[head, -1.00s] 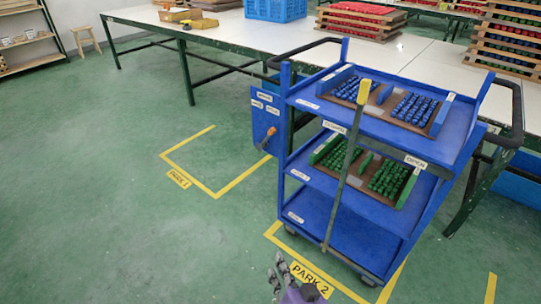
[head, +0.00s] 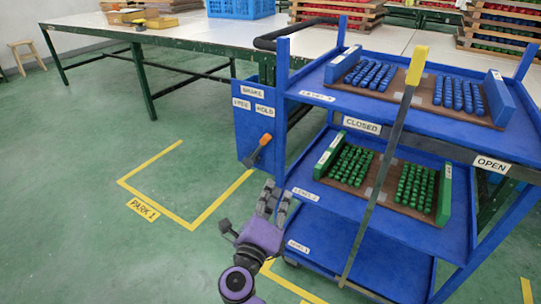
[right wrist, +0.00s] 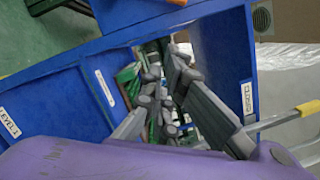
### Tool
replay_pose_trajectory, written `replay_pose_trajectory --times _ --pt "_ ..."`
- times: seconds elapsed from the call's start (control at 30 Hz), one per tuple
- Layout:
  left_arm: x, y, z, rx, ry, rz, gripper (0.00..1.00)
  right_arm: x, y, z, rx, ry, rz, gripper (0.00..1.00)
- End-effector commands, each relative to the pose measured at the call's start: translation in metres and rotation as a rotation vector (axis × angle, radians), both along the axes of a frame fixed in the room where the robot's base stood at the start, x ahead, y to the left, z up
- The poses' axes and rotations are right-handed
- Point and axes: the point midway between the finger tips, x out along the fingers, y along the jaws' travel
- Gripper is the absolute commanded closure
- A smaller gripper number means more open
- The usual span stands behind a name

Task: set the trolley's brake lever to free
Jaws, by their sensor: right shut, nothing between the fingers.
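The brake lever (head: 262,148) has an orange grip and sits on the blue brake panel (head: 247,135) at the trolley's left side. Its grip leans up and right, toward the HOLD label (head: 264,109) and away from the FREE label (head: 241,104). The blue trolley (head: 325,194) stands at the right. My purple right gripper (head: 275,198) is shut and empty, below and slightly right of the lever and apart from it in the picture. Its fingers (right wrist: 165,95) also show in the right wrist view, before the blue trolley side. My left gripper is out of view.
A grey bar with a yellow top (head: 417,65) slants across the trolley's front between CLOSED and OPEN labels. Trays of blue and green pieces lie on its shelves. A long white table (head: 170,45) stands behind. Green floor at the left is clear.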

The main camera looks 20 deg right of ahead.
Motion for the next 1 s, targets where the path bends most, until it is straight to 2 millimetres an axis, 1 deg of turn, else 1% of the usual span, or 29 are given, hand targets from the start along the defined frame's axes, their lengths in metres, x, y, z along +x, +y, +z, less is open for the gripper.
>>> replay_pose_trajectory --times 0.3,0.47,0.57,0.8,0.93,1.0 --pt "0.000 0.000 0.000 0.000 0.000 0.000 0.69 0.000 0.000 0.000 0.000 -0.004 0.001 1.00" --pt "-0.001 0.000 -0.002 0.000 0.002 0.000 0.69 0.008 -0.007 0.002 -0.003 -0.005 0.002 1.00" --pt "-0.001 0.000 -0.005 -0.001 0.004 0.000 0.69 0.020 -0.017 0.004 -0.004 -0.006 0.000 1.00" --pt "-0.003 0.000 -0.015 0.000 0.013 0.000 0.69 0.060 -0.050 0.009 -0.005 -0.005 0.001 1.00" --pt "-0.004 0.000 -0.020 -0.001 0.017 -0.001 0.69 0.079 -0.066 0.012 -0.003 -0.005 0.000 1.00" --pt "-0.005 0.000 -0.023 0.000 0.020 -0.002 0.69 0.087 -0.055 0.019 0.000 -0.006 0.004 1.00"
